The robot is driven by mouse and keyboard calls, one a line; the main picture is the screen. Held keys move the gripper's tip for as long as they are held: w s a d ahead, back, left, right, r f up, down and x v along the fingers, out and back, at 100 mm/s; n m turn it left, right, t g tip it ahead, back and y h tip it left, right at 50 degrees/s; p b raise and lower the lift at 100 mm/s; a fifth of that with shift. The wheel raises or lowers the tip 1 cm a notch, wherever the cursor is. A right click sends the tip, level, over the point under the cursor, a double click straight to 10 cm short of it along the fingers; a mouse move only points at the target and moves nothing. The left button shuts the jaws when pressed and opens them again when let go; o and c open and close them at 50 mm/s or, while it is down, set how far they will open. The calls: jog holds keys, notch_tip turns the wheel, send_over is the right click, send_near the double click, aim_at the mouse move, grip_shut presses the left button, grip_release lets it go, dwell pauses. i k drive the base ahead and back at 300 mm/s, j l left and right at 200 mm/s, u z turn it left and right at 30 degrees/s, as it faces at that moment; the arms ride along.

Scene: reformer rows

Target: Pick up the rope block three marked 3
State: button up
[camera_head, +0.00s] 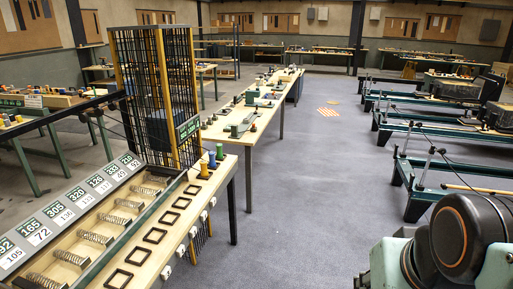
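I cannot make out a block marked 3; any such mark is too small to read here. Several small pegs or blocks stand at the far end of the near bench: a yellow one (204,170), a blue one (212,160) and a green-blue one (219,152). I cannot tell whether any is a rope block. Small green and dark pieces (236,130) lie on the long bench behind. My gripper is not in view; only part of my arm shows at the lower right.
The near bench (150,262) holds springs (95,237), square frames (155,236) and number labels (77,194). A tall black rack (133,75) stands on its far side. Green-framed reformers (417,190) line the right.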

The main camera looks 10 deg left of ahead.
aim_at(213, 162)
jog(key=i+j+u, duration=0.2)
jog(key=i+j, duration=0.15)
jog(key=i, duration=0.15)
jog(key=i+j+u, duration=0.2)
jog(key=i, duration=0.3)
jog(key=i+j+u, duration=0.25)
jog(key=i, duration=0.3)
jog(key=i+u, duration=0.2)
jog(key=i, duration=0.35)
jog(key=i+l+u, duration=0.2)
jog(key=i+l, duration=0.15)
jog(key=i+l+u, duration=0.4)
jog(key=i+l, duration=0.15)
jog(key=l, duration=0.3)
jog(key=i+l+u, duration=0.15)
jog(key=l, duration=0.35)
jog(key=i+l, duration=0.15)
jog(key=l, duration=0.15)
jog(key=i+l, duration=0.2)
jog(key=l+u, duration=0.05)
jog(key=l, duration=0.05)
